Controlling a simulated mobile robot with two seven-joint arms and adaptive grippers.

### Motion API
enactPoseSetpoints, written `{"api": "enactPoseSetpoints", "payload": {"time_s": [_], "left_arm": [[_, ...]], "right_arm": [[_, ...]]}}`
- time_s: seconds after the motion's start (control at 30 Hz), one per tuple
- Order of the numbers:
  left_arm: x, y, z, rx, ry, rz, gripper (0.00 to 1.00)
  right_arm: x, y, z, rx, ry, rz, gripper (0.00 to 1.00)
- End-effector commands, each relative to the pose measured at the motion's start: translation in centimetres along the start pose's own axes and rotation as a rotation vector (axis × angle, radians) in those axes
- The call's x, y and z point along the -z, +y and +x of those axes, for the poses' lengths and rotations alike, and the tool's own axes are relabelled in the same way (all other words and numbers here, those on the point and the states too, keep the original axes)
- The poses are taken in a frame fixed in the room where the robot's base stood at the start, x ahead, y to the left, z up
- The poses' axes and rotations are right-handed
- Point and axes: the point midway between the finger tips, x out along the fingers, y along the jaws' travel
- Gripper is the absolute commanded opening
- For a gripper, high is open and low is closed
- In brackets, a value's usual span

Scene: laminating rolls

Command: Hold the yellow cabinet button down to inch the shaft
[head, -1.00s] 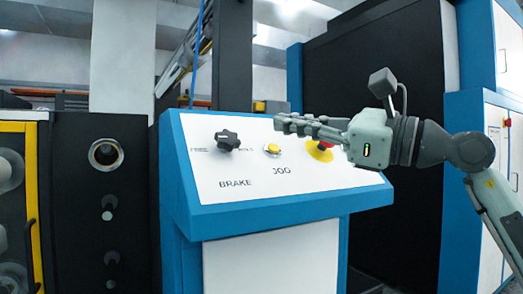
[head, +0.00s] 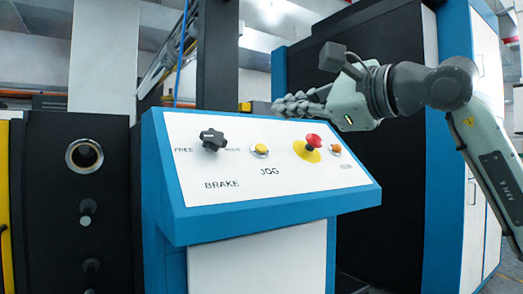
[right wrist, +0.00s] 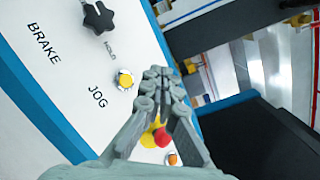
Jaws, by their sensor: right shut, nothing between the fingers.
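The yellow JOG button (head: 260,150) sits in a pale ring on the sloping white face of the blue cabinet (head: 250,216), above the word JOG. It also shows in the right wrist view (right wrist: 124,79), to the left of the fingertips. My right gripper (head: 280,106) is shut and empty. In the head view its fingertips are above and slightly right of the button, apart from it. In the right wrist view the gripper (right wrist: 157,74) points up the picture, its fingers together. My left gripper is not in view.
A black BRAKE knob (head: 212,139) is left of the button. A red emergency stop (head: 313,141) on a yellow disc and an orange button (head: 335,150) are to its right. In the right wrist view, the fingers partly cover the red stop (right wrist: 162,136).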

Motion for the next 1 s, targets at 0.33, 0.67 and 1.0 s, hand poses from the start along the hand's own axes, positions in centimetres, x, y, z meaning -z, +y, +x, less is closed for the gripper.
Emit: {"api": "enactPoseSetpoints", "payload": {"time_s": [0.33,0.67,1.0], "left_arm": [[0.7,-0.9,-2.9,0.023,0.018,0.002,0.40],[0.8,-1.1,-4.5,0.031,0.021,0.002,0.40],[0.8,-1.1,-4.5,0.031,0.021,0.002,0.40]], "right_arm": [[2.5,2.6,3.2,-0.001,0.000,0.002,0.00],[3.1,3.1,4.3,0.000,0.000,0.000,0.00],[3.1,3.1,4.2,0.000,0.000,0.000,0.00]]}}
